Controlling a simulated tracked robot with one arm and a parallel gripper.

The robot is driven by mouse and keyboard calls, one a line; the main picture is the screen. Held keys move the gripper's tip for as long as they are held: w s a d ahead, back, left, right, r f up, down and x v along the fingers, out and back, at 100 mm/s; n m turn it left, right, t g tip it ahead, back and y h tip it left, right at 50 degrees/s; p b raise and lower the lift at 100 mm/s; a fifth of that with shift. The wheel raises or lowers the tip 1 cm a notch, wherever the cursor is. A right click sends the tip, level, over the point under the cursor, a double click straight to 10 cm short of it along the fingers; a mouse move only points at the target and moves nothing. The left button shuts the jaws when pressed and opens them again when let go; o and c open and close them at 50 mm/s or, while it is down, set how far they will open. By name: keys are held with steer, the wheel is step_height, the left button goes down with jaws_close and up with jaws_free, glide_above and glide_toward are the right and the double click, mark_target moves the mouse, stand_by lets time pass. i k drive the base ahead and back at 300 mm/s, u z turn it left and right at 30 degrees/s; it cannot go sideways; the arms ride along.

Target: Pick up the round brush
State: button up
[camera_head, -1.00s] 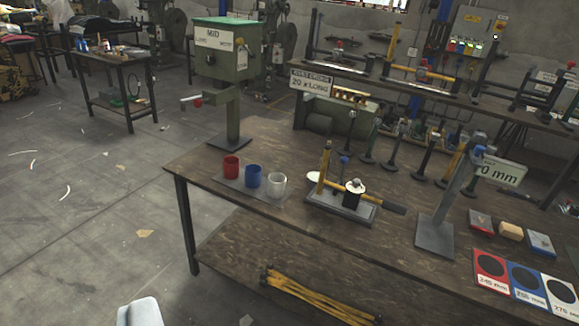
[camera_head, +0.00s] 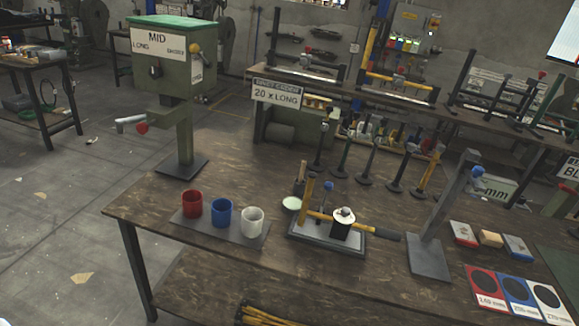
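I cannot pick out the round brush for certain at this distance. A small wooden handle (camera_head: 300,178) stands upright behind a grey tray (camera_head: 326,254) near the middle of the bench, its lower end unclear. A pale round disc or tin lid (camera_head: 292,204) lies beside it. On the tray are an upright yellow bar (camera_head: 307,200), a black pot with a white top (camera_head: 342,224) and a yellow-and-black handled tool (camera_head: 386,236) lying across. My gripper is not in view.
Red (camera_head: 192,204), blue (camera_head: 221,212) and white (camera_head: 252,221) cups stand on a plate on the wooden bench (camera_head: 150,203). A green press marked MID (camera_head: 175,70) stands at the bench's back left. A grey post (camera_head: 440,215) rises right of the tray. Floor is open at left.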

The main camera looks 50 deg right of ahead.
mark_target(303, 162)
steer(key=z, duration=0.25)
steer(key=i, duration=1.5)
steer(key=z, duration=1.05)
steer(key=i, duration=0.95)
steer(key=z, duration=0.5)
